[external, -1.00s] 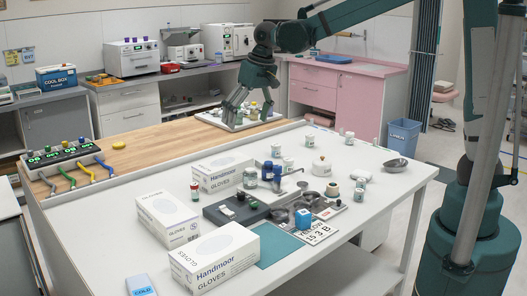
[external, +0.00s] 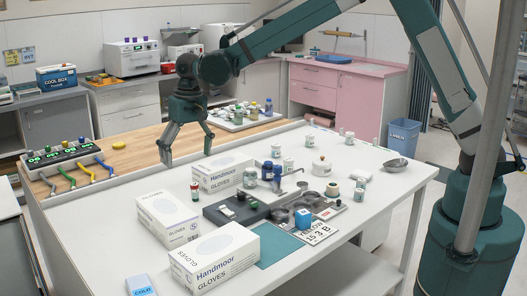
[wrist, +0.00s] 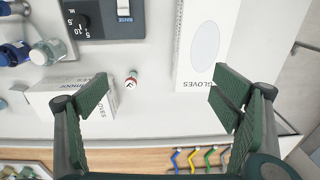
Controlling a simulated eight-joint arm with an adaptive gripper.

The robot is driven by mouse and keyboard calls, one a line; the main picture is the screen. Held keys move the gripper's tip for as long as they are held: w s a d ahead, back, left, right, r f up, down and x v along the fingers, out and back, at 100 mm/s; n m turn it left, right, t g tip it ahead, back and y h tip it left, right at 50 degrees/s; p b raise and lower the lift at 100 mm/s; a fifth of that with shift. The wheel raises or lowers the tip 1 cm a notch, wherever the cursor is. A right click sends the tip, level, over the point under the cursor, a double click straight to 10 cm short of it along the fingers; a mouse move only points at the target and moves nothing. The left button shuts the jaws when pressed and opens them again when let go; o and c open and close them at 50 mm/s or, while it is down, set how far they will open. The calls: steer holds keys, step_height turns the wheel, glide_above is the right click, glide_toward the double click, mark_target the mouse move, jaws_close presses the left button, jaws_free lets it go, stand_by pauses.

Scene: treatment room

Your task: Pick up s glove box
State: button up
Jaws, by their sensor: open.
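Three white glove boxes stand on the white table. One (external: 168,218) lies at the left edge with a small mark on its side that may be an S. Another (external: 214,256) is in front, and a third (external: 223,172) is farther back, both lettered Handmoor. In the wrist view, the left-edge box (wrist: 205,45) is at the upper right and the back box (wrist: 70,98) at the left, partly behind a finger. My gripper (external: 186,151) is open and empty, above the table's far-left part, apart from the boxes. Its spread fingers also frame the wrist view (wrist: 160,85).
A small red-capped bottle (external: 194,191) stands between the left-edge and back boxes. A dark scale-like device (external: 236,209) and blue-capped jars (external: 272,172) are to the right. A tray of bottles (external: 240,118) is behind my gripper. Coloured levers (external: 80,172) are at the left.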

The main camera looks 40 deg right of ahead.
steer(key=p, duration=0.2)
glide_above(165, 206)
steer(key=shift+g+h, duration=0.3)
steer(key=shift+g, duration=0.1)
step_height(165, 206, down, 8)
steer(key=shift+r, duration=0.15)
steer(key=shift+f, duration=1.3)
steer(key=shift+a+f, duration=0.1)
steer(key=shift+f, duration=2.5)
steer(key=shift+c, duration=0.3)
steer(key=c, duration=1.3)
steer(key=shift+r, duration=0.15)
